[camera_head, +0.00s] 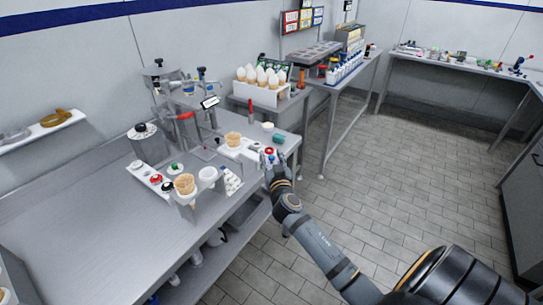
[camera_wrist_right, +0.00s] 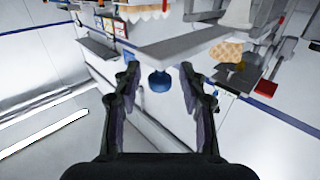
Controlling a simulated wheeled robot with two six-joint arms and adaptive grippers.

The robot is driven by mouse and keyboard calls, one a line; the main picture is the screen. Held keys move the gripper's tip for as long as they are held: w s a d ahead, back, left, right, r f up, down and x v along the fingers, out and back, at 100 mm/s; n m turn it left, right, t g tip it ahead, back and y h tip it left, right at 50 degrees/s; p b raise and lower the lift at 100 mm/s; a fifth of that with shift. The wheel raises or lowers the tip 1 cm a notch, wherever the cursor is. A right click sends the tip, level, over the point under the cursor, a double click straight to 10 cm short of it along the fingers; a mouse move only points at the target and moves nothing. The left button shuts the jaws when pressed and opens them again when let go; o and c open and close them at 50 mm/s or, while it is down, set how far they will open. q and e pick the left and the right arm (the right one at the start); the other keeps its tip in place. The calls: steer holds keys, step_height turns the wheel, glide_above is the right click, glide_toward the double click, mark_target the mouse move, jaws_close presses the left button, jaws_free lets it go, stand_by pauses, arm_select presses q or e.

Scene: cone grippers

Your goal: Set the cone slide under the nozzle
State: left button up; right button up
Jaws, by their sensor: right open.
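The cone slide (camera_head: 249,150) is a pale flat bar on the bench with an upright waffle cone (camera_head: 233,138) toward its left end. A knob (camera_head: 269,152) stands at its right end. In the right wrist view the slide (camera_wrist_right: 185,43) crosses the top, with a blue knob (camera_wrist_right: 158,82) on it and the cone (camera_wrist_right: 226,51) farther right. My right gripper (camera_head: 271,160) is open at the slide's right end. Its fingers (camera_wrist_right: 158,80) stand either side of the blue knob, with gaps showing. The nozzle is too small to make out on the dispensing machine (camera_head: 159,77). My left gripper is out of view.
A second cone (camera_head: 184,184) stands in a holder near the bench's front edge. A white box of cones (camera_head: 262,91) stands behind the slide. The bench's left part (camera_head: 80,215) is clear.

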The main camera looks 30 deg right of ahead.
mark_target(253, 155)
jaws_close()
steer(key=shift+w+f, duration=0.1)
stand_by(0.3)
steer(key=w+a+b, duration=0.1)
steer(key=w, duration=0.1)
steer(key=w+a+b, duration=0.1)
steer(key=w+b, duration=0.2)
steer(key=w, duration=0.2)
steer(key=shift+a+f, duration=0.2)
steer(key=shift+a, duration=0.2)
steer(key=shift+w+a, duration=0.1)
steer(key=shift+w, duration=0.15)
steer(key=shift+s+r, duration=0.1)
